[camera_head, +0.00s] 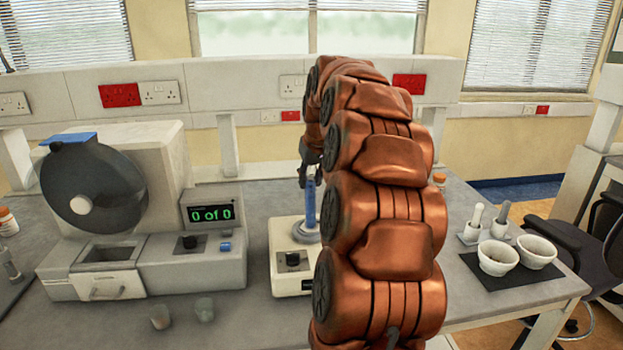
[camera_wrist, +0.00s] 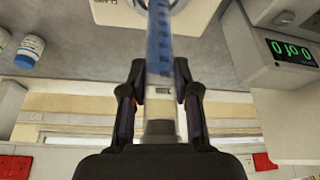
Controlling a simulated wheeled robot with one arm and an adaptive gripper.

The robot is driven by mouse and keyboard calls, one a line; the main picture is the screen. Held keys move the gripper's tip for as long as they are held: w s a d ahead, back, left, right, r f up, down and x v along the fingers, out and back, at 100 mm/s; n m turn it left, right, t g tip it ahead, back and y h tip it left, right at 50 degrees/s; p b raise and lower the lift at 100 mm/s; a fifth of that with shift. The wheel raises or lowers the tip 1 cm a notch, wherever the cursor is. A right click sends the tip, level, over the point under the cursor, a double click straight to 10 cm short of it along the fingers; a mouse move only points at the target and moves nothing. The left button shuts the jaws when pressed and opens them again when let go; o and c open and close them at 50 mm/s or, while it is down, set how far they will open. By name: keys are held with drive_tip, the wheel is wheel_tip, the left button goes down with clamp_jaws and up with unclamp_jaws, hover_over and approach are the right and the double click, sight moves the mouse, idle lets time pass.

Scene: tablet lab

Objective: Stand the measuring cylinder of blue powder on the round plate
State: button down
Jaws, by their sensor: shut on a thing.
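The measuring cylinder of blue powder (camera_head: 310,208) is upright, its lower part showing beside my arm; it also shows in the wrist view (camera_wrist: 158,42). My gripper (camera_wrist: 160,72) is shut on its upper part, with one finger on each side. In the head view my gripper (camera_head: 309,178) is partly behind my arm. The round plate (camera_head: 301,236) is on top of a cream device (camera_head: 283,268), directly below the cylinder. The cylinder's foot appears at the plate, but I cannot tell whether it touches. My arm hides the right side of the plate and device.

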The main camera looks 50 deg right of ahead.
drive_tip(key=c, duration=0.8)
unclamp_jaws()
drive_tip(key=shift+o, duration=0.2)
drive_tip(key=v, duration=1.2)
drive_tip(key=shift+s, duration=0.1)
